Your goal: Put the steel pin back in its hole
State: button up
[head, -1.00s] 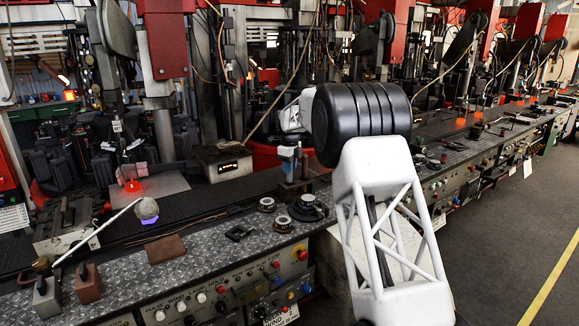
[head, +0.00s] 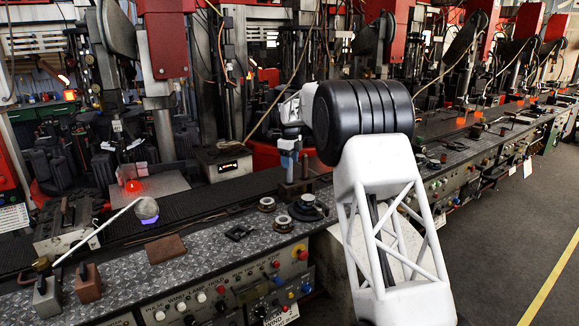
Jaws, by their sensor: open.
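My gripper (head: 289,162) shows small in the head view, hanging below the white wrist link left of my black elbow joint. It is over a dark brown block (head: 296,191) on the bench. The jaws are open, but the gap between the fingertips is too small to make out. A thin dark upright post (head: 304,166) stands on the block, just right of the gripper. I cannot tell whether this post is the steel pin. No pin hole can be made out. My forearm hides the bench to the right of the block.
The patterned metal bench top (head: 215,232) carries round ring parts (head: 284,223) and a brown flat plate (head: 165,248). Red machine columns (head: 165,45) stand behind. The floor aisle at right is clear.

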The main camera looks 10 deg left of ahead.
notch_tip(320, 180, up, 10)
jog(key=shift+r, duration=0.15)
dwell(0.3)
dwell(0.4)
jog(key=shift+s+d, duration=0.1)
dwell(0.4)
